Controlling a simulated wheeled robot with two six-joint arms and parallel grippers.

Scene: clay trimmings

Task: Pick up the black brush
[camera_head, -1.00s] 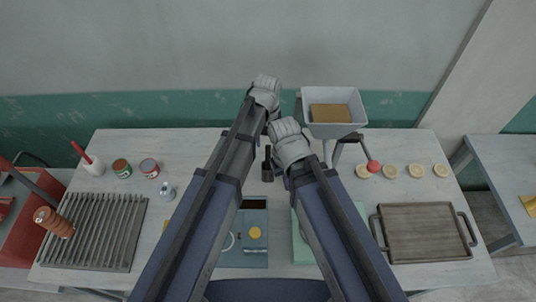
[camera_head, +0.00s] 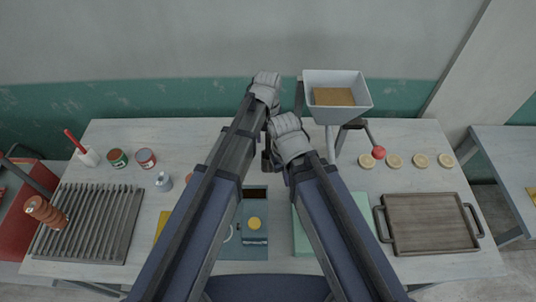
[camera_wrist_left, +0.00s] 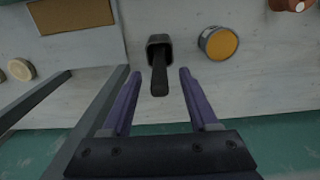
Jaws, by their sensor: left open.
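The black brush (camera_wrist_left: 158,50) lies on the pale table in the left wrist view, its square head up in the picture and its handle towards the gripper. My left gripper (camera_wrist_left: 160,73) is open and empty; the handle end appears between its two purple fingers, with space on both sides. I cannot tell how far above the table the fingers are. In the head view a small part of the brush (camera_head: 266,160) shows between my arms. My right gripper (camera_head: 290,140) is near it, with its fingers hidden from view.
A can with orange contents (camera_wrist_left: 218,43) stands beside the brush. A white bin (camera_head: 336,112), several pale discs (camera_head: 394,160) and a brown tray (camera_head: 428,222) are on the right. A ribbed rack (camera_head: 88,222) and two tins (camera_head: 145,158) are on the left.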

